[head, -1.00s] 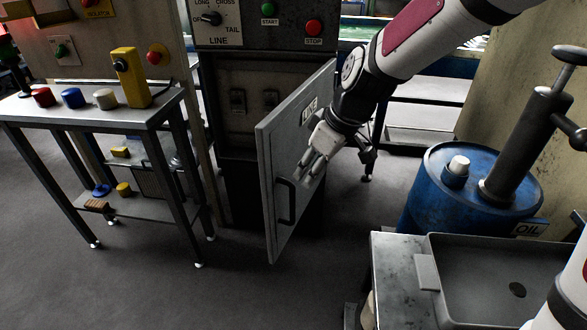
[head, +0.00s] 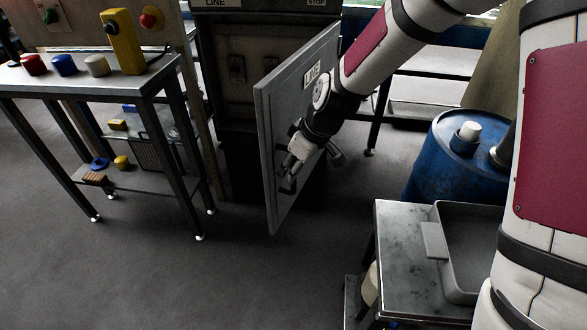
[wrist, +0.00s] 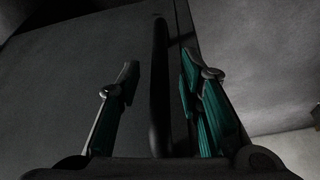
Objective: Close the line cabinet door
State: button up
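The grey line cabinet door (head: 300,105), with a LINE label, stands wide open in the head view. The dark cabinet (head: 225,100) behind it is exposed at left. My gripper (head: 290,168) is at the lower front of the door, by its black handle (head: 289,187), which it partly hides. In the wrist view the handle (wrist: 160,100) is a dark upright bar between the two teal-padded fingers of my gripper (wrist: 158,72). The fingers are apart, with visible gaps on both sides of the bar.
A bench (head: 150,82) with coloured buttons stands left of the cabinet. A blue oil drum (head: 425,165) and a metal stand (head: 400,250) with a grey tray (head: 436,265) are at right. The floor (head: 240,285) before the door is clear.

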jog(key=shift+a+f, duration=0.1)
jog(key=shift+f, duration=0.05)
grip_shut()
jog(key=shift+w, duration=0.1)
